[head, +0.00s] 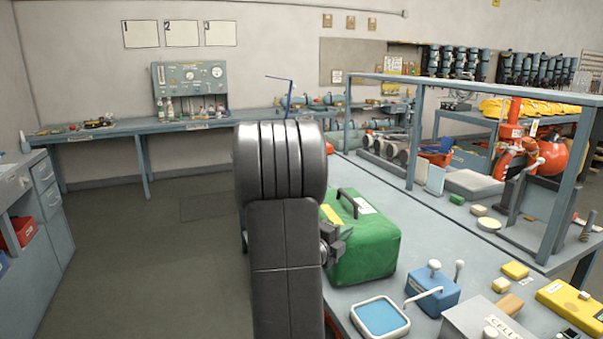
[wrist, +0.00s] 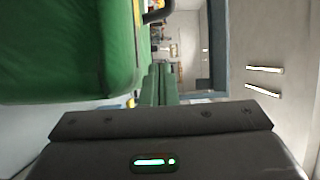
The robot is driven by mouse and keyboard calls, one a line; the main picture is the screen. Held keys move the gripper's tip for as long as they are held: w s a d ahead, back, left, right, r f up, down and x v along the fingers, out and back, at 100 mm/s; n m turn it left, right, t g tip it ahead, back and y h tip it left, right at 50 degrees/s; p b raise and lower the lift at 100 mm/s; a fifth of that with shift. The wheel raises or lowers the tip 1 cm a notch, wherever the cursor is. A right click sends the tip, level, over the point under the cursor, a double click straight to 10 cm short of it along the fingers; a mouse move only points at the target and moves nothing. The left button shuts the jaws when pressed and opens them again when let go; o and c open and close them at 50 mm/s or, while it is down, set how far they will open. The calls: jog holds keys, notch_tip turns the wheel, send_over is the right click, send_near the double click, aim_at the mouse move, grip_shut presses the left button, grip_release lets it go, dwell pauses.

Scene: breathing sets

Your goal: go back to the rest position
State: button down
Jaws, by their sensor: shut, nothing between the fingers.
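My gripper (head: 341,236) is in the head view, partly hidden behind my own dark arm. It is beside the left side of the green case (head: 365,245), close to it; I cannot tell whether they touch. The case stands on the grey bench and has a dark handle and a pale label on top. In the wrist view my gripper (wrist: 160,82) is shut with nothing held, its narrow fingers pointing away from the camera. The green case (wrist: 70,50) fills the upper left there.
The bench (head: 385,175) also holds a blue tray (head: 380,317), a blue box with levers (head: 432,291) and a yellow box (head: 574,305). A grey frame (head: 413,150) rises over it. Floor (head: 160,260) left of my arm is clear.

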jog(key=s+a+b, duration=0.2)
jog(key=s+a, duration=0.1)
jog(key=s, duration=0.6)
jog(key=shift+s+a+b, duration=0.25)
jog(key=shift+a+b, duration=0.05)
jog(key=shift+b, duration=0.05)
jog(key=shift+r, duration=0.1)
